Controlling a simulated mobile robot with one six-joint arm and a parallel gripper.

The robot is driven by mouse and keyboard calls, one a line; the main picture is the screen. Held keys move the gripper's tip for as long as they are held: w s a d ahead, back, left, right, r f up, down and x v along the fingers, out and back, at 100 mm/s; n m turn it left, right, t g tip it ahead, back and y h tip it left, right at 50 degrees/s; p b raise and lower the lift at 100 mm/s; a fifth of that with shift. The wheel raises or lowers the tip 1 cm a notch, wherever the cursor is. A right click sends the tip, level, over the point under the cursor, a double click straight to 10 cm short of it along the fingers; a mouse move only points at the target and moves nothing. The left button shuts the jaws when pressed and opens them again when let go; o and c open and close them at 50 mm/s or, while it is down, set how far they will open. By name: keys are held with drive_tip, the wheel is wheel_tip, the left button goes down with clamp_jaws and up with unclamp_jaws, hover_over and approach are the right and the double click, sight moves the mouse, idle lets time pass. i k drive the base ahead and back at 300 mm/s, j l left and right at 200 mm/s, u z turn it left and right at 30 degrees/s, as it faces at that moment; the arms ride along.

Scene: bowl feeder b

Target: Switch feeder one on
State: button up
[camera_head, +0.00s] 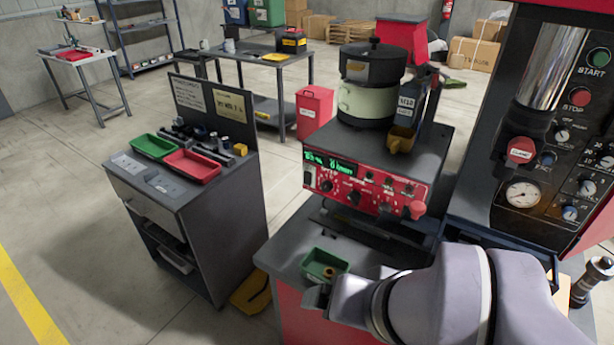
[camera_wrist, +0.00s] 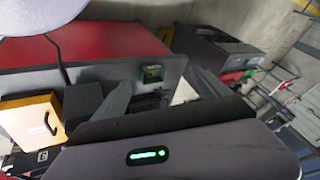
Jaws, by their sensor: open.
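The bowl feeder stands on the bench, with a pale-sided bowl (camera_head: 366,103) under a dark upper part and a red control panel (camera_head: 365,188) on the box below. The panel has a lit green display (camera_head: 328,162), several knobs and small switches, and a larger red part (camera_head: 415,210) at its lower right. The switch lettering is too small to read. My gripper (camera_head: 318,297) is low in front of the feeder, beside a small green tray, apart from the panel. In the wrist view my gripper (camera_wrist: 162,92) shows its two fingers spread, with nothing between them.
The small green tray (camera_head: 325,264) is on the bench front; it also shows in the wrist view (camera_wrist: 152,73). A machine with START and STOP buttons (camera_head: 580,97) stands at right. A dark cabinet (camera_head: 222,235) with red and green trays stands left. Floor between is partly free.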

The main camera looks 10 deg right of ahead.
sight(307, 179)
drive_tip(key=i+j, duration=0.2)
drive_tip(key=i, duration=0.25)
drive_tip(key=i+j+u, duration=0.1)
drive_tip(key=i+j, duration=0.15)
drive_tip(key=i, duration=0.2)
